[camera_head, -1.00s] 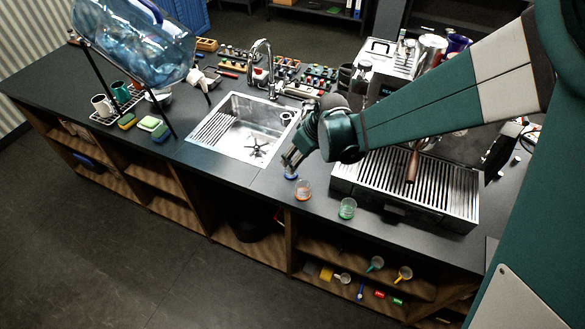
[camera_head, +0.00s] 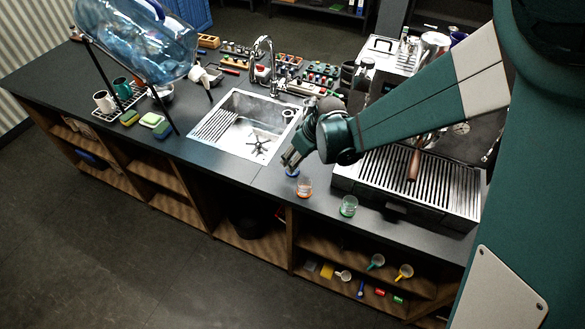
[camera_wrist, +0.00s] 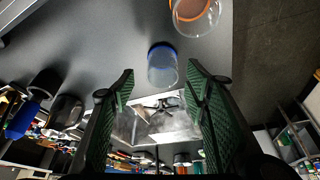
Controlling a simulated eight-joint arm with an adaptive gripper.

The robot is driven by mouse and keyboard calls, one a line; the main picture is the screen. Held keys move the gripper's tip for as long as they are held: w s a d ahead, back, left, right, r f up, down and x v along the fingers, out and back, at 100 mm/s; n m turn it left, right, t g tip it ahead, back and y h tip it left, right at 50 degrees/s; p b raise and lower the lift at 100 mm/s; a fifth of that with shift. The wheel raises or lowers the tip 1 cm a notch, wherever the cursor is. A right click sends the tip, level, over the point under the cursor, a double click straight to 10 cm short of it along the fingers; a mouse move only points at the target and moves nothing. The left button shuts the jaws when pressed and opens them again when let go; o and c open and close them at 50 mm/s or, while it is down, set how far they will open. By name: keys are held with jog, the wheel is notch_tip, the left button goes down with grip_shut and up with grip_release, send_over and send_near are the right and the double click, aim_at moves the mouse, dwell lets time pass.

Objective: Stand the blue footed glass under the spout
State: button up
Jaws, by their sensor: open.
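The blue footed glass (camera_head: 292,173) stands on the dark counter at its front edge, right of the sink, partly hidden by my gripper in the head view. In the wrist view the clear glass with its blue ring (camera_wrist: 162,68) is at the fingertips, between the two jaws' lines. My gripper (camera_head: 287,162) is open, with green-padded fingers (camera_wrist: 161,76) on either side and visible gaps to the glass. The espresso machine (camera_head: 405,180) is at right, its spout hidden by my arm. A tall curved tap (camera_head: 263,62) stands behind the sink.
An orange-footed glass (camera_head: 304,187) stands close beside the blue one, and a green-footed glass (camera_head: 348,206) farther right. The sink (camera_head: 240,127) opens to the left. A big water bottle (camera_head: 140,40) rests on a stand at far left, near cups and sponges.

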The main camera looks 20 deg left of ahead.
dwell(0.3)
jog(key=shift+x, duration=2.6)
jog(key=shift+s+a, duration=0.1)
jog(key=shift+s, duration=0.05)
jog(key=c, duration=1)
jog(key=shift+r, duration=0.2)
jog(key=shift+c, duration=0.2)
notch_tip(320, 180, up, 10)
jog(key=shift+f, duration=0.2)
